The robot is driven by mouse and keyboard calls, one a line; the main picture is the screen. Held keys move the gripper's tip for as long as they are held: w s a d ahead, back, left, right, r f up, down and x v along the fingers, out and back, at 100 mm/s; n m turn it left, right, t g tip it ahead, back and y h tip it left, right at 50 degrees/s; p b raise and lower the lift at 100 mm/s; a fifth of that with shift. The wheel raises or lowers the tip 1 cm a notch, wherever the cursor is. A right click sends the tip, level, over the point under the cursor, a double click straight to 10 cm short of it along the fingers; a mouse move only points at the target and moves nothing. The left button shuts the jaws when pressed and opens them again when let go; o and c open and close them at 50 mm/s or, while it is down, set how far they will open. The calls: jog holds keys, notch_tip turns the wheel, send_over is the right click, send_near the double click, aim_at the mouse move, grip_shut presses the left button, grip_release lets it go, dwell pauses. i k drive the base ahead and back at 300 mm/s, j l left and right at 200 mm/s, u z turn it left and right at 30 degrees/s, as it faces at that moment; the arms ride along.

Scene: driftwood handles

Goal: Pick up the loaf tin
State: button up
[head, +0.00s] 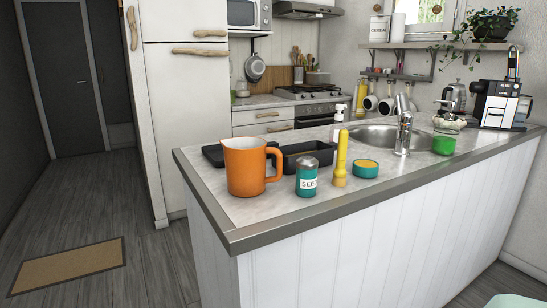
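The loaf tin (305,149) looks like the dark, open rectangular tin on the near end of the counter. It stands behind a teal jar (307,181) labelled as seeds and a large orange mug (245,166), which hide part of its near side and left end. My gripper is not in view.
A flat dark object (214,154) lies behind the mug. A yellow upright object (341,160) and a round teal-and-yellow container (365,168) stand to the right. The sink tap (404,134) is farther right. The counter's front strip is clear; a mat (68,265) lies on the floor.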

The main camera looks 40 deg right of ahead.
aim_at(324, 152)
jog(key=l+u, duration=0.2)
jog(key=l, duration=0.4)
jog(key=k+l+u, duration=0.2)
jog(key=l, duration=0.4)
jog(key=l+u, duration=0.1)
jog(key=l, duration=0.55)
jog(key=k+l, duration=0.1)
jog(key=l, duration=0.5)
jog(key=k+l, duration=0.1)
jog(key=l, duration=0.35)
jog(key=k+l, duration=0.1)
jog(key=l, duration=0.35)
jog(key=l+u, duration=0.1)
jog(key=l, duration=0.3)
jog(key=k+l, duration=0.15)
jog(key=l, duration=0.3)
jog(key=k+l+u, duration=0.1)
jog(key=l, duration=0.35)
jog(key=l+z, duration=0.1)
jog(key=l, duration=0.55)
